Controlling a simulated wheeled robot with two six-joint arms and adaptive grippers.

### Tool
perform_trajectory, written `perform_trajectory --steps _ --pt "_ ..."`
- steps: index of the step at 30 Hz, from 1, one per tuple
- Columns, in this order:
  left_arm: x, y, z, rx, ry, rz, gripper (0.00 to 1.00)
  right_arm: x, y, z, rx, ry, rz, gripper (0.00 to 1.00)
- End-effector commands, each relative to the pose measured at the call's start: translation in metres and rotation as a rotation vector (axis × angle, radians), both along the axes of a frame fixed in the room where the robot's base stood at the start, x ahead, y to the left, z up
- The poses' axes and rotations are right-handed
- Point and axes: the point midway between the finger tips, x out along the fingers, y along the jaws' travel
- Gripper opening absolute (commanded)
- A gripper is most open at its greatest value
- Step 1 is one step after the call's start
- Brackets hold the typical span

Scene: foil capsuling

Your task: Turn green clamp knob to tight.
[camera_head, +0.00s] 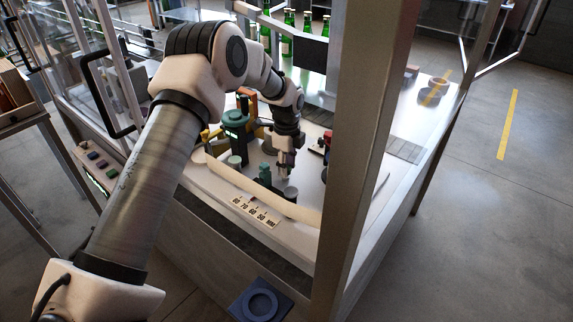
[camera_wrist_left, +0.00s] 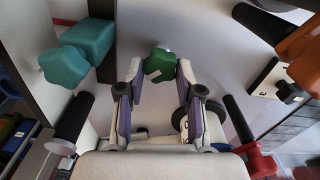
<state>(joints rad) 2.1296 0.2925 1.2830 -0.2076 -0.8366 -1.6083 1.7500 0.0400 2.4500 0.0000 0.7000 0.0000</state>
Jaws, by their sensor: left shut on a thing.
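The green clamp knob (camera_wrist_left: 159,65) is a lobed knob between the fingertips of my left gripper in the left wrist view. My left gripper (camera_wrist_left: 158,72) is shut on it, with one finger on each side. In the head view my left gripper (camera_head: 286,168) points down over the machine's work surface, and I cannot make out the knob there. The knob's turn position cannot be read. My right gripper is in neither view.
A scale plate (camera_head: 255,212) lies along the front edge. Green bottles (camera_head: 303,22) stand behind. A grey frame post (camera_head: 367,140) rises right of the arm.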

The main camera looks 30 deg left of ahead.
Motion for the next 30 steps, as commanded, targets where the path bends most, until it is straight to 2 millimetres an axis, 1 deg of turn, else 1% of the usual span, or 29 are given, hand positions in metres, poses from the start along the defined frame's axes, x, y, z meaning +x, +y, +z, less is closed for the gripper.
perform_trajectory --steps 1,18,24,30 --pt "-0.0035 -0.0014 -0.0045 -0.003 0.012 -0.041 0.01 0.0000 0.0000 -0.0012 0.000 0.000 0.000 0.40" --pt "-0.0058 -0.0006 -0.0040 -0.005 0.010 -0.561 0.01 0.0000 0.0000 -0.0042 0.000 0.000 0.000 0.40" --pt "-0.0064 -0.0004 -0.0040 -0.005 0.010 -0.689 0.01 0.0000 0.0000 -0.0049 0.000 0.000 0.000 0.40" --pt "-0.0068 -0.0001 -0.0040 -0.006 0.010 -0.765 0.01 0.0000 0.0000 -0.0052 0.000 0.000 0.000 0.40"
